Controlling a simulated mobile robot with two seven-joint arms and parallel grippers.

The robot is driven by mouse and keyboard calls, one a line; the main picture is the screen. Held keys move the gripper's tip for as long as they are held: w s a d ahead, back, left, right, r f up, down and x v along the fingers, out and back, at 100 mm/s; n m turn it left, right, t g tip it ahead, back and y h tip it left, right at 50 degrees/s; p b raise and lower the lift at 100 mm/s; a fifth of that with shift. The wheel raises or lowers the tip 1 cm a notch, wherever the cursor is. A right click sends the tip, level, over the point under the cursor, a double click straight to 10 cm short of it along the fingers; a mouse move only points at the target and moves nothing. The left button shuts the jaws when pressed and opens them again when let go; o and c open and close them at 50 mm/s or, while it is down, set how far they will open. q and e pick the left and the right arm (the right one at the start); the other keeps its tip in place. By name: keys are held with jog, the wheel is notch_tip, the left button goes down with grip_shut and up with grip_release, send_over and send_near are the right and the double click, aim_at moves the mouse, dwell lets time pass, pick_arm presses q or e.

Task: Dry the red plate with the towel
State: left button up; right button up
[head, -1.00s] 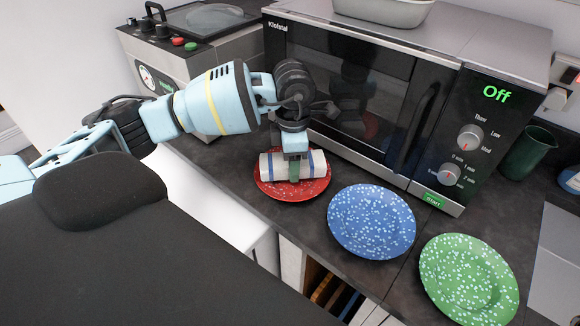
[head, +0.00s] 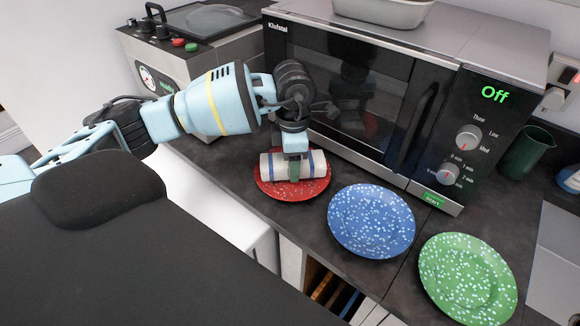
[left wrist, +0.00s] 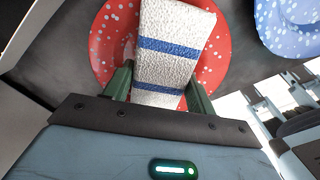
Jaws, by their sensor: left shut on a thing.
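The red plate (head: 291,192) with white speckles lies on the dark counter in front of the microwave. The towel (head: 267,166), white with blue stripes, is a rolled or folded bundle on or just over the plate; I cannot tell if they touch. My left gripper (head: 294,171) comes down from above and is shut on the towel. In the left wrist view the towel (left wrist: 172,70) sits between the two green fingers (left wrist: 158,88), with the red plate (left wrist: 112,40) behind it, partly hidden by the towel. My right gripper is not in view.
A blue speckled plate (head: 371,222) and a green speckled plate (head: 468,279) lie to the right along the counter's front edge. The microwave (head: 345,85) stands close behind, its display reading Off. A green cup (head: 525,153) stands at the far right.

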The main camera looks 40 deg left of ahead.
pick_arm(q)
jog(key=shift+a, duration=0.15)
jog(key=shift+a, duration=0.6)
jog(key=shift+d, duration=0.15)
jog(key=shift+d+f, duration=0.1)
jog(key=shift+d, duration=0.45)
